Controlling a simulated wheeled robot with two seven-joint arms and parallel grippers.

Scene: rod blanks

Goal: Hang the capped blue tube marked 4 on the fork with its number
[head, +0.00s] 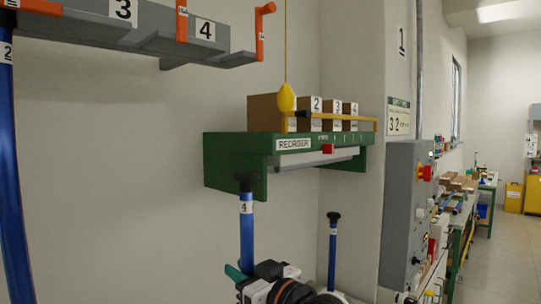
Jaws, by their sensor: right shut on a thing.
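The blue tube marked 4 (246,235) stands upright at the lower centre, with a black cap on top and a white 4 label under it. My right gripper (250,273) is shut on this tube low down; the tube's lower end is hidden. The grey fork marked 4 (212,60) is at the top left, on a wall rail beside the fork marked 3. The tube is apart from the fork, below it and a little to its right. My left gripper is not in view.
Orange cranked handles (261,30) stick up by the forks. A blue tube marked 2 (14,180) hangs at the far left. A green shelf (235,160) with numbered boxes stands out right of the forks. Another capped blue tube (332,255) stands at lower right. A yellow pendant (286,97) hangs above the shelf.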

